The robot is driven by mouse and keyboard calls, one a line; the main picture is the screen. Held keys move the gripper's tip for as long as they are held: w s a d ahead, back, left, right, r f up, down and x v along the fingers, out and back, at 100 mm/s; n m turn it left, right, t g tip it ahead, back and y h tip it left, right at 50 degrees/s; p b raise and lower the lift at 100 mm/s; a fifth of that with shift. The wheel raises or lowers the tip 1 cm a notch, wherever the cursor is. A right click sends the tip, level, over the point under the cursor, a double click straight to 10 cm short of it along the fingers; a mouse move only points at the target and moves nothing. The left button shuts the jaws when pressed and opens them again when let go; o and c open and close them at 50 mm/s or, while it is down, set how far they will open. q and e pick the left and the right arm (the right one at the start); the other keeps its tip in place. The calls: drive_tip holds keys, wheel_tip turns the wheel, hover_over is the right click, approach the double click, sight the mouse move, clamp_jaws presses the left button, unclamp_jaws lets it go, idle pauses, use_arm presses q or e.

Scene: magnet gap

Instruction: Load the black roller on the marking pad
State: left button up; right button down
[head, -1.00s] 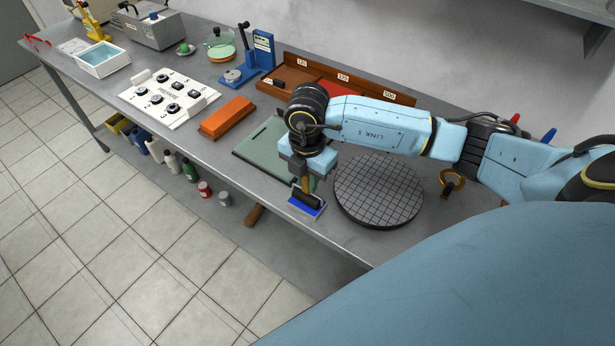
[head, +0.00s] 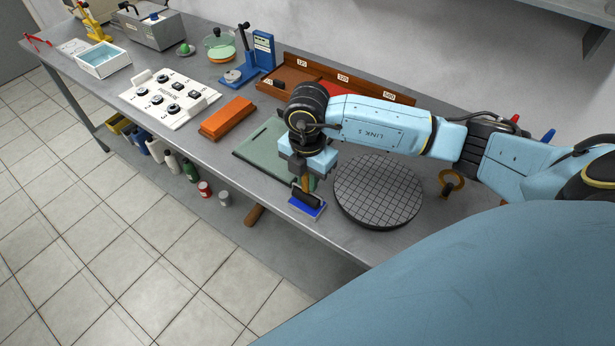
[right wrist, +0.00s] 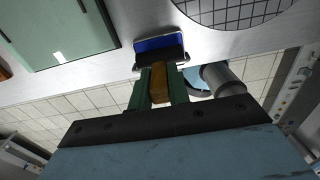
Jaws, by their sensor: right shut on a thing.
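The black roller (head: 306,198) has a wooden handle, and my right gripper (head: 307,180) is shut on that handle. The roller is at the blue marking pad (head: 297,205), near the front edge of the bench. In the right wrist view the gripper (right wrist: 158,88) holds the wooden handle (right wrist: 159,80), with the dark roller (right wrist: 160,57) across the blue pad (right wrist: 160,43). The roller overlaps the pad in both views; whether it touches the pad surface cannot be told. My left gripper is not in view.
A round black gridded plate (head: 378,190) stands close right of the pad. A green mat (head: 258,152) lies to the left, with an orange block (head: 227,117) beyond it. A brass ring-shaped piece (head: 451,182) is farther right. The bench front edge is very near the pad.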

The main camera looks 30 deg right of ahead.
drive_tip(key=shift+r+p, duration=2.35)
drive_tip(key=shift+r, duration=0.85)
